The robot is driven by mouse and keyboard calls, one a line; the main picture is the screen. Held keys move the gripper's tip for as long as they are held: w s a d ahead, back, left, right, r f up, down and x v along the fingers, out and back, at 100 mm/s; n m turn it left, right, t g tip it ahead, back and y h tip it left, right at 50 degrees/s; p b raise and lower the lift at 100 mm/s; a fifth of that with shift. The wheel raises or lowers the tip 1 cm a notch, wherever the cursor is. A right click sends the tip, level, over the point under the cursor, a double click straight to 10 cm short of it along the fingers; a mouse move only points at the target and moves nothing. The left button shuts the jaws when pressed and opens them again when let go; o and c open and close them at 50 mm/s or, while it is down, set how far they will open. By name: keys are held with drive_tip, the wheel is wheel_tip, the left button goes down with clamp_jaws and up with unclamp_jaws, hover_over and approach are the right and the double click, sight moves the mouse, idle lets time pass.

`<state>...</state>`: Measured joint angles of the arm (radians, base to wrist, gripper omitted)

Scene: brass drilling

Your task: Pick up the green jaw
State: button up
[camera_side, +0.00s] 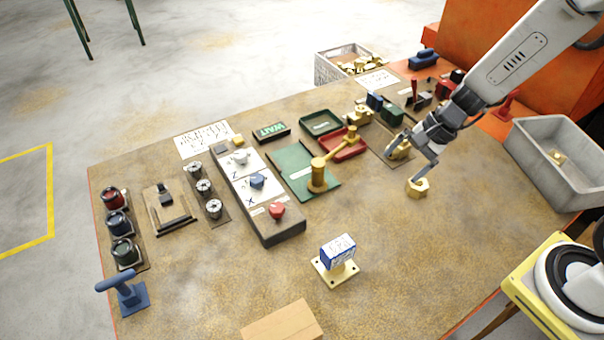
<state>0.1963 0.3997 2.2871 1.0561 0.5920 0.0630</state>
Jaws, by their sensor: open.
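A dark green block (392,115), which looks like the green jaw, stands towards the far right of the bench, just right of a dark blue block (374,101). My gripper (411,161) is open and points down, nearer the camera than the green block and apart from it. One brass part (399,147) shows by the left finger, and a brass hex piece (417,187) sits on the bench just below the right finger. I cannot tell whether either finger touches them.
A red tray (343,145), a green tray (321,122) and a brass lever fixture (319,178) lie left of my gripper. A grey bin (560,160) stands at right. Red and black-handled items (415,92) stand behind the green block. The bench's front right is clear.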

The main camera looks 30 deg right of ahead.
sight(400, 113)
drive_tip(key=w+d+f+m+t, duration=0.1)
drive_tip(key=w+d+m+t, duration=0.2)
drive_tip(key=w+m, duration=0.1)
drive_tip(key=w+d+f+m+t, duration=0.2)
drive_tip(key=w+d+m, duration=0.2)
drive_tip(key=w+m, duration=0.1)
drive_tip(key=w+d+f+m+t+h, duration=0.1)
drive_tip(key=w+d+m+t, duration=0.2)
drive_tip(key=m, duration=0.4)
drive_tip(key=shift+w+d+f+t, duration=0.15)
drive_tip(key=shift+w+d, duration=0.2)
drive_tip(key=shift+w, duration=0.2)
drive_tip(key=shift+w+d+f+t, duration=0.15)
drive_tip(key=shift+w+d, duration=0.15)
drive_tip(key=shift+w, duration=0.25)
drive_tip(key=d+m+h, duration=0.1)
drive_tip(key=d+m, duration=0.1)
drive_tip(key=w+d+f+m+t+h, duration=0.1)
drive_tip(key=d, duration=0.2)
drive_tip(key=d+f+m+t+h, duration=0.1)
drive_tip(key=d+m+h, duration=0.1)
drive_tip(key=shift+w+d+m, duration=0.3)
drive_tip(key=shift+w+d, duration=0.05)
drive_tip(key=shift+d, duration=0.05)
drive_tip(key=shift+d+f+m, duration=0.15)
drive_tip(key=shift+d+m, duration=0.15)
drive_tip(key=shift+d, duration=0.2)
drive_tip(key=shift+x, duration=1.35)
drive_tip(key=shift+w, duration=0.15)
drive_tip(key=shift+x, duration=2.45)
